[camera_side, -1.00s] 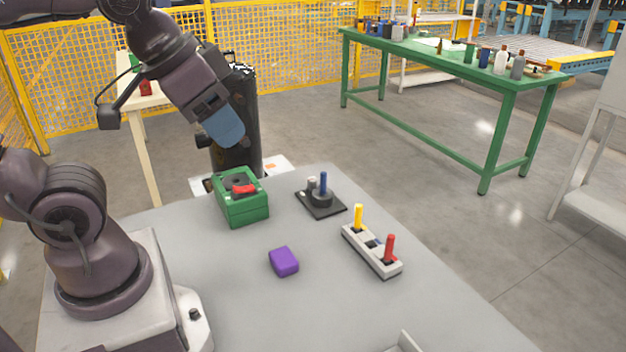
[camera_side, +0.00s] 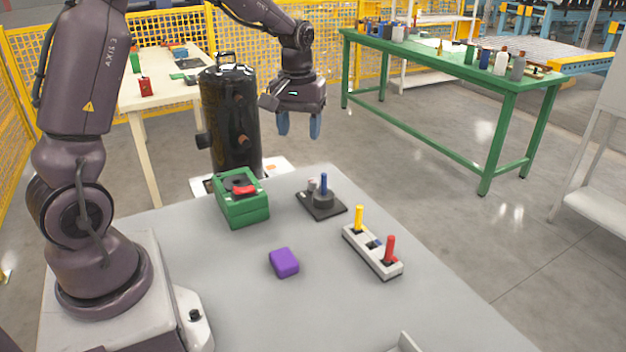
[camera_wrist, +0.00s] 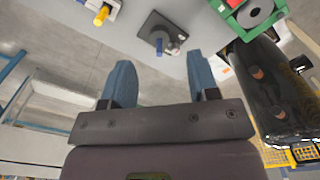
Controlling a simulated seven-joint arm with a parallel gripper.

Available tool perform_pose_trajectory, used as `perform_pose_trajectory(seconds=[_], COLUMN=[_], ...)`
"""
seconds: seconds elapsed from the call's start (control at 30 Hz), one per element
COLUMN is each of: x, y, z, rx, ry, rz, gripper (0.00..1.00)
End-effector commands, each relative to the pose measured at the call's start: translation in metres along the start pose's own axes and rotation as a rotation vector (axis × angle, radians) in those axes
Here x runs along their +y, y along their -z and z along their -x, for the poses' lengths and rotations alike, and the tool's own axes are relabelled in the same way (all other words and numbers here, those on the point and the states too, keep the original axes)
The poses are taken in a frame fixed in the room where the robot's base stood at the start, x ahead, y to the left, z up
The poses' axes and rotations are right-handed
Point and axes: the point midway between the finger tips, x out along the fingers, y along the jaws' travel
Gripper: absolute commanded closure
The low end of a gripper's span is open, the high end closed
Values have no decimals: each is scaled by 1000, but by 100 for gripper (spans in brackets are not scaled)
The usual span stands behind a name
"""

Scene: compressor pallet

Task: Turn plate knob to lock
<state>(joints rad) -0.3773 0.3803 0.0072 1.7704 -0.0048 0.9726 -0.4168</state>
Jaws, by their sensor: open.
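The plate knob seems to be the dark round knob with a blue peg (camera_side: 323,184) on a black square plate (camera_side: 328,211). It stands at the table's far side, and the blue peg points up. In the wrist view the black plate (camera_wrist: 149,27) and the blue peg (camera_wrist: 159,46) show at the top, beyond the fingertips. My gripper (camera_side: 299,130) is open and empty, with blue fingers pointing down. It hangs above and behind the plate, apart from it. The wrist view shows the two fingers (camera_wrist: 160,78) spread with nothing between them.
A green box (camera_side: 243,211) with a red handle stands left of the plate. A grey block (camera_side: 360,250) with yellow and red pegs stands to the right. A purple block (camera_side: 284,262) lies in front. A black tank (camera_side: 231,120) stands behind the table.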

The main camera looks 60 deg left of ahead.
Motion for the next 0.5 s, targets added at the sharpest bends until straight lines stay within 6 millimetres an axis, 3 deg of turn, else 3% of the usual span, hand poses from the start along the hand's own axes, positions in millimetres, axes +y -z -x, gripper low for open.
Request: perform_pose_trajectory(seconds=[0.1, 0.3, 0.4, 0.5], x=[-8, -22, -25, -19], y=[46, 102, 126, 143], z=[-42, -98, -113, -105], rx=[-45, -69, -57, -25], ry=[25, 52, 51, 29], rz=[223, 595, 783, 935], gripper=[45, 45, 45, 45])
